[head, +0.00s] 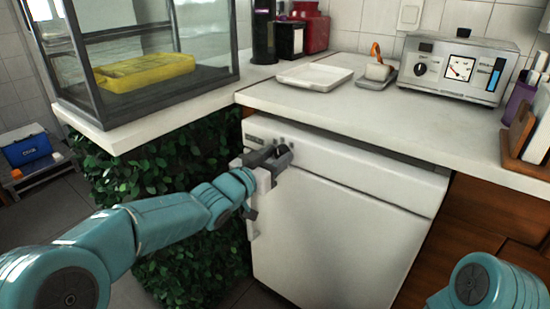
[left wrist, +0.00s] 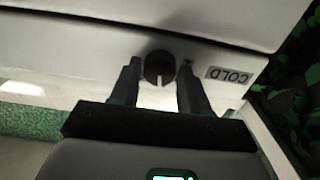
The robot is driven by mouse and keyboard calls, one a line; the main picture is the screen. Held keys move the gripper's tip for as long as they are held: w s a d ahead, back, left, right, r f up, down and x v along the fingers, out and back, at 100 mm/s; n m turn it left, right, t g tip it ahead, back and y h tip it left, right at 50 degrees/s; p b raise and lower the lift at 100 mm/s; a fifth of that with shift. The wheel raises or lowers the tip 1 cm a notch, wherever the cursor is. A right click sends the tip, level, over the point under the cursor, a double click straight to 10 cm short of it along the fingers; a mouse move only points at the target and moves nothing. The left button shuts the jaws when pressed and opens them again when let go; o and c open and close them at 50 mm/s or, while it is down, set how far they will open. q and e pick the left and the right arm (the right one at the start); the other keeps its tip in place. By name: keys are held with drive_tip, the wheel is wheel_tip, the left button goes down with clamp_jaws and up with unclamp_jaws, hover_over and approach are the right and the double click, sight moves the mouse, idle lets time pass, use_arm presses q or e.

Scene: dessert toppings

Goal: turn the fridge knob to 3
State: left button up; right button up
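The white fridge (head: 335,235) stands under the counter, its control strip along the top front. In the left wrist view, which shows the COLD label (left wrist: 229,75) upside down, the round black knob (left wrist: 158,62) has a white pointer mark toward the picture's bottom. No numbers are readable around it. My left gripper (head: 280,155) is at the upper left of the fridge front. In the left wrist view its fingers (left wrist: 160,72) are apart, one on each side of the knob, with small gaps showing. In the head view the gripper largely hides the knob. My right gripper is out of view.
The white counter (head: 330,110) overhangs the fridge front. On it are a white tray (head: 315,77), a metal device with a dial (head: 459,67) and a glass case (head: 150,60). A leafy green panel (head: 170,170) stands close left of the fridge.

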use_arm(q)
drive_tip(key=shift+o, duration=0.8)
drive_tip(key=p+v, duration=0.2)
drive_tip(key=v, duration=1.4)
drive_tip(key=shift+s+p, duration=0.2)
drive_tip(key=shift+p, duration=0.2)
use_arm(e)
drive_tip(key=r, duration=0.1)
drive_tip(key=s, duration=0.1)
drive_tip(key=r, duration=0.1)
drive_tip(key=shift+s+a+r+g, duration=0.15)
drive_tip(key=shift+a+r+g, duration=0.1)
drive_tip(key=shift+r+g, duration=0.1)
use_arm(q)
drive_tip(key=shift+a, duration=0.1)
